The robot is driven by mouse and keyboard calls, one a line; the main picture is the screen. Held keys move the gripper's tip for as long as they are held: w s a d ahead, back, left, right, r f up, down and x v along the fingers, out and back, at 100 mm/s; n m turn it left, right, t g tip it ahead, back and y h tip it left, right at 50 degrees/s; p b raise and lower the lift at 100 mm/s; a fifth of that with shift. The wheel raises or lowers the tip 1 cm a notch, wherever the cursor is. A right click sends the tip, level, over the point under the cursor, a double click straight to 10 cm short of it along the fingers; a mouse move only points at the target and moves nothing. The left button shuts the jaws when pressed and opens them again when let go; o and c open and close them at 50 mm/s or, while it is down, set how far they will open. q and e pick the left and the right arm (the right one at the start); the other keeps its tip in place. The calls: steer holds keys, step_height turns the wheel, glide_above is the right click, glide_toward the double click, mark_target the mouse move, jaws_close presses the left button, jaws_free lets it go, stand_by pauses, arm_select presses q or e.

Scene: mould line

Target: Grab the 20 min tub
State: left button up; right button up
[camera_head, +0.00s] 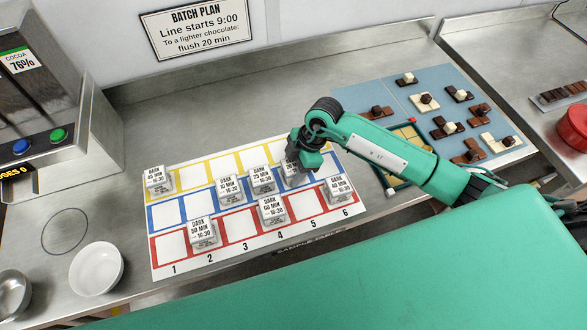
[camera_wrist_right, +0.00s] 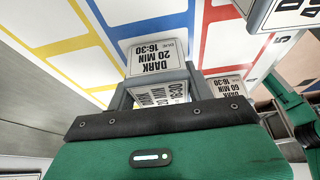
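The 20 min tub (camera_wrist_right: 155,57) shows in the right wrist view with its "DARK 20 MIN 16:30" label upside down. It lies between the two fingers of my right gripper (camera_wrist_right: 162,85), with no clear gap at either side. The gripper body hides its near part. Whether the fingers press on it I cannot tell. In the head view my right gripper (camera_head: 303,160) points down over a tub near columns 4 and 5, and covers most of it. My left gripper is not in view.
Several similar grey tubs stand on the numbered mat (camera_head: 175,213), including a 25 min tub (camera_head: 261,178) close to the left and a 60 min tub (camera_head: 271,209) in front. Chocolates on a blue mat (camera_head: 350,97) lie to the right. A white bowl (camera_head: 97,268) stands at left.

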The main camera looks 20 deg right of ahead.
steer(key=shift+c, duration=0.8)
steer(key=shift+r, duration=0.1)
steer(key=shift+r, duration=0.5)
step_height(320, 180, up, 18)
steer(key=b, duration=0.4)
step_height(320, 180, up, 8)
steer(key=p, duration=0.6)
glide_above(293, 165)
steer(key=shift+s+f, duration=0.1)
